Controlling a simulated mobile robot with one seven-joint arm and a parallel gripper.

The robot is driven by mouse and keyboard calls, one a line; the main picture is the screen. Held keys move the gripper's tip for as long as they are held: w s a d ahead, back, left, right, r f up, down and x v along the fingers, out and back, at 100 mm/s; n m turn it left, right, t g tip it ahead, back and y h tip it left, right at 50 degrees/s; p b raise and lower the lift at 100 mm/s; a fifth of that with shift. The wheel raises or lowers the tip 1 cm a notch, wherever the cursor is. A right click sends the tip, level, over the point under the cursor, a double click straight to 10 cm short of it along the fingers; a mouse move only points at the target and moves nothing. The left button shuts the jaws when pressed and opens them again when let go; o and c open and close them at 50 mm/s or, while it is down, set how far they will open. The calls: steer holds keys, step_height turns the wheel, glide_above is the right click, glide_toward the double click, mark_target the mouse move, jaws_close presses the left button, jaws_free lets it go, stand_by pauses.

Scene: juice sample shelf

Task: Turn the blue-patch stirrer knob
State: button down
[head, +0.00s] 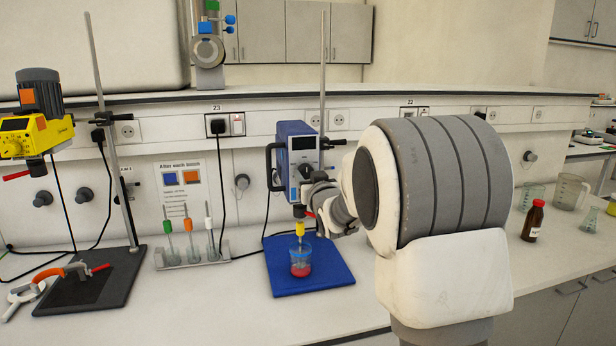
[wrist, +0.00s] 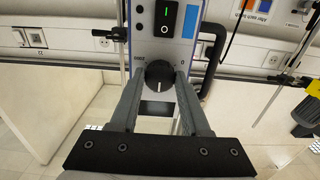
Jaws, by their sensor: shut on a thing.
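The blue stirrer (head: 290,140) hangs on a rod above a blue base plate (head: 315,275). In the wrist view the stirrer's grey panel (wrist: 150,50) faces me. Its round black knob (wrist: 159,74) has a white pointer mark directed downward, with a "0" to its right. My gripper (wrist: 160,82) is shut on the knob, one finger on each side.
Below the stirrer stands a beaker (head: 300,262) with red liquid. A rack (head: 190,258) with several stirring tools stands left. A yellow stirrer (head: 30,130) with an orange patch is farther left. A brown bottle (head: 533,220) stands right.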

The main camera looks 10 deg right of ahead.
steer(key=shift+f+b, duration=0.1)
steer(key=shift+b, duration=0.4)
steer(key=n+b, duration=0.1)
steer(key=b, duration=0.1)
steer(key=n+b, duration=0.1)
steer(key=b, duration=0.1)
steer(key=shift+f+n, duration=0.25)
steer(key=shift+n, duration=0.15)
steer(key=n+b, duration=0.5)
steer(key=b, duration=0.2)
steer(key=shift+r, duration=0.1)
steer(key=n+b, duration=0.4)
steer(key=n, duration=0.1)
steer(key=shift+r, duration=0.1)
steer(key=n+b, duration=0.1)
steer(key=n, duration=0.1)
steer(key=n+b, duration=0.1)
steer(key=n, duration=0.1)
steer(key=shift+d+r+n+b, duration=0.1)
steer(key=shift+r+n+b, duration=0.1)
steer(key=shift+n+b, duration=0.15)
steer(key=shift+n, duration=0.25)
steer(key=shift+c, duration=1.8)
jaws_free()
